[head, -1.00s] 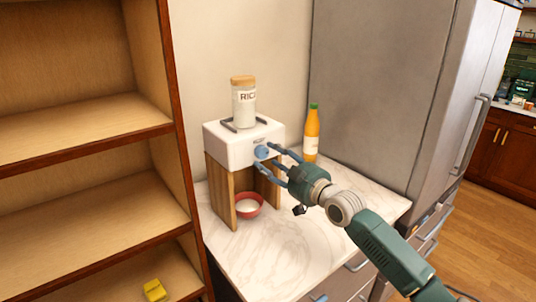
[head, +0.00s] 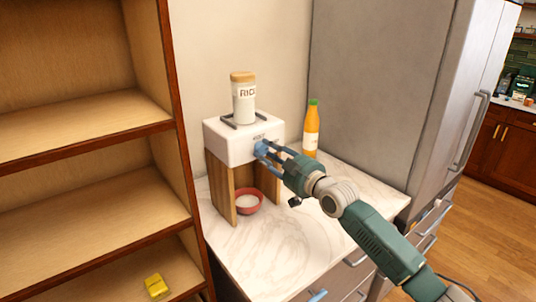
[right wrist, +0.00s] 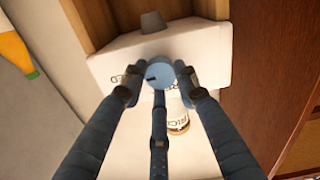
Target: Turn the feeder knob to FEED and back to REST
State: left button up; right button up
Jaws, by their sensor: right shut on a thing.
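The white feeder (head: 228,150) stands on wooden legs on the counter, with the RICE jar (head: 243,105) upright on top. Its blue knob (right wrist: 159,73) is on the front face. My right gripper (head: 262,150) is shut on the knob, with fingers at both sides of it in the right wrist view. A dark mark on the knob points left in that view, toward lettering that a finger partly covers. A red bowl (head: 259,205) with white contents sits under the feeder. My left gripper is not in view.
An orange bottle (head: 311,133) with a green cap stands right of the feeder, behind my right gripper. A wooden shelf (head: 95,205) with a yellow item (head: 156,287) is at left. A grey fridge (head: 385,90) is at right. The front marble counter (head: 275,240) is clear.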

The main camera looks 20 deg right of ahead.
jog(key=shift+f, duration=0.5)
jog(key=shift+n+b, duration=0.35)
jog(key=shift+n, duration=0.15)
jog(key=shift+f+n+b, duration=0.1)
jog(key=shift+n+b, duration=0.5)
jog(key=shift+n, duration=0.4)
jog(key=n, duration=0.2)
jog(key=shift+d+n, duration=0.15)
jog(key=shift+n, duration=0.25)
jog(key=n, duration=0.2)
jog(key=shift+n, duration=0.3)
jog(key=n, duration=0.2)
jog(key=n+p, duration=0.1)
jog(key=shift+d+r+n, duration=0.1)
jog(key=shift+r+n, duration=0.15)
jog(key=shift+n, duration=0.05)
jog(key=n+p, duration=0.1)
jog(key=n, duration=0.3)
jog(key=shift+r+n, duration=0.1)
jog(key=shift+n, duration=0.2)
jog(key=shift+r+n+p, duration=0.15)
jog(key=shift+n+p, duration=0.2)
jog(key=shift+n, duration=0.25)
jog(key=shift+w+d+r, duration=0.1)
